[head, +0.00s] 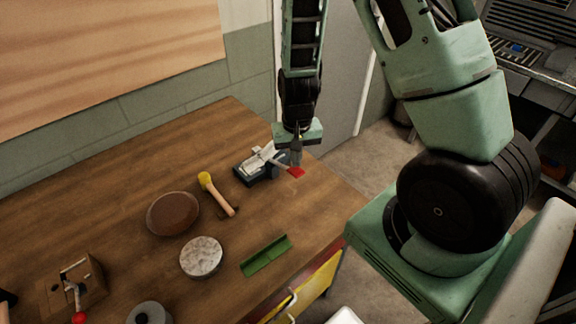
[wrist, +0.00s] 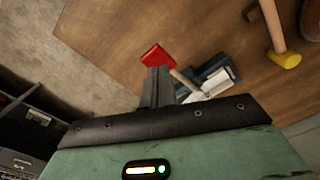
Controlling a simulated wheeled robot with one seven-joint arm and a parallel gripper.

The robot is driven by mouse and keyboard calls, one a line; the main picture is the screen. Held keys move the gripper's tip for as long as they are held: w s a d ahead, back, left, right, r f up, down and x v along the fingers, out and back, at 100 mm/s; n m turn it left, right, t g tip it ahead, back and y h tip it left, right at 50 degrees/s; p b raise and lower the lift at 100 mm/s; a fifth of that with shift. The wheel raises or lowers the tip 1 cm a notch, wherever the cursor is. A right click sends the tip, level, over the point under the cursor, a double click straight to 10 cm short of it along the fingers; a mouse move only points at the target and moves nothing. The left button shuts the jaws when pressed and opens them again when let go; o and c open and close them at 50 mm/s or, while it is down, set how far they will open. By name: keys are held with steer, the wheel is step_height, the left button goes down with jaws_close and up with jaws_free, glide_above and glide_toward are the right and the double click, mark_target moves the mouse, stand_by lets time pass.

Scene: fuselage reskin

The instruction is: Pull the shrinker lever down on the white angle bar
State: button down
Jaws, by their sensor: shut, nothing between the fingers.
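The shrinker (head: 247,176) is a dark blue-grey tool near the far right part of the wooden table. The white angle bar (head: 259,158) sits at its jaws and also shows in the wrist view (wrist: 218,84). The shrinker lever ends in a red grip (head: 297,172), which points right and looks low over the table. My gripper (head: 296,163) points down at the lever, just behind the red grip. In the wrist view the shut fingers (wrist: 158,72) reach beside the lever, with the red grip (wrist: 156,56) just beyond their tips. I cannot tell whether they touch it.
A yellow-headed mallet (head: 207,180), a brown round pad (head: 172,214), a pale speckled disc (head: 201,257) and a green angle bar (head: 266,256) lie on the table (head: 120,170). A device with a red-knobbed lever (head: 78,317) stands at the left. The table's right edge is near the shrinker.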

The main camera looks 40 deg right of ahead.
mark_target(295, 170)
stand_by(0.4)
steer(key=shift+f+b, duration=2.8)
steer(key=shift+f, duration=0.55)
steer(key=shift+r, duration=0.2)
step_height(295, 170, up, 11)
steer(key=p, duration=0.9)
steer(key=shift+p, duration=0.35)
steer(key=shift+f, duration=0.1)
